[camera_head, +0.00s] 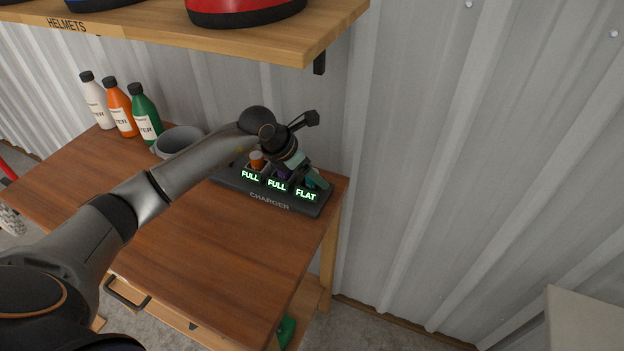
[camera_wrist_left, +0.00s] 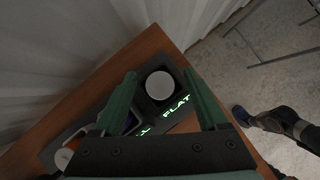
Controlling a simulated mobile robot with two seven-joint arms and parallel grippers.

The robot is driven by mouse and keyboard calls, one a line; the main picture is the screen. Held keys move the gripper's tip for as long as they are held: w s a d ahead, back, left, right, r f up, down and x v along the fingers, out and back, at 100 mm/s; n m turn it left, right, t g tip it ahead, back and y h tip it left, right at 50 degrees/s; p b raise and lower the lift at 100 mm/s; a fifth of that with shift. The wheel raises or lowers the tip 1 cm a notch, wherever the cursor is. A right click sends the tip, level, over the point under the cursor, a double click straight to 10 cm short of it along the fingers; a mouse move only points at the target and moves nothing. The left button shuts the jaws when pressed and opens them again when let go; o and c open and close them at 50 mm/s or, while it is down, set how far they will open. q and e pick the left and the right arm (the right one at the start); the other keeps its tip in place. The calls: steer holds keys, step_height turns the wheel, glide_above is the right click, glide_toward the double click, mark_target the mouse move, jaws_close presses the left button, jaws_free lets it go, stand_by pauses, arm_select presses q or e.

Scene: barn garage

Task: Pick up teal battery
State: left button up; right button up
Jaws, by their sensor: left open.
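The charger (camera_head: 270,201) lies at the right end of the wooden bench, with its slots marked FULL, FULL and FLAT. In the left wrist view, a round pale battery top (camera_wrist_left: 160,86) stands in the slot beside FLAT; I take it to be the teal battery, its sides hidden from above. My left gripper (camera_head: 304,176) points down over that slot. Its open green fingers (camera_wrist_left: 160,78) lie on either side of the pale top, with gaps on both sides. In the head view, teal at the slot mixes with the fingers, so battery and finger are hard to separate.
An orange battery (camera_head: 257,160) stands in the left slot and a purple one (camera_head: 284,173) in the middle slot, close beside my gripper. A grey bowl (camera_head: 178,139) and several bottles (camera_head: 145,112) stand further left. A helmet shelf (camera_head: 200,33) overhangs; a corrugated wall (camera_head: 400,150) is behind.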

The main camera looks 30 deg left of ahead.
arm_select(q)
steer(key=shift+c, duration=0.2)
jaws_close()
stand_by(0.3)
